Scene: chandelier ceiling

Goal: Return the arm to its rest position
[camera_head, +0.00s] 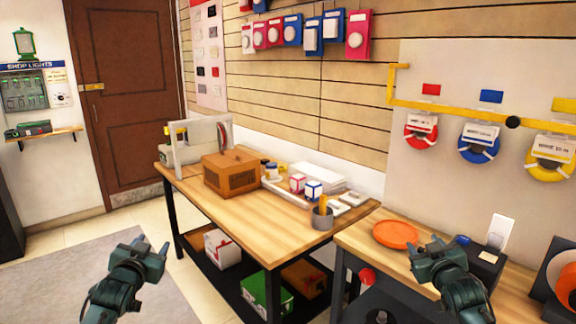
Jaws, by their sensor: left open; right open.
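My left gripper (151,247) is at the lower left, over the floor and in front of the table. It is open and empty, with its fingers pointing up and away from me. My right gripper (432,250) is at the lower right, in front of the right-hand bench and just right of an orange round dish (395,234). It is open, and I see nothing between its fingers. Whether it touches anything on the bench cannot be told.
A wooden table (262,231) holds a brown box (231,173), small boxes and a grey cup (322,217). Its lower shelf holds several boxes. The right-hand bench (362,241) carries a dark device (484,262). Open floor with a grey mat (60,275) lies at left.

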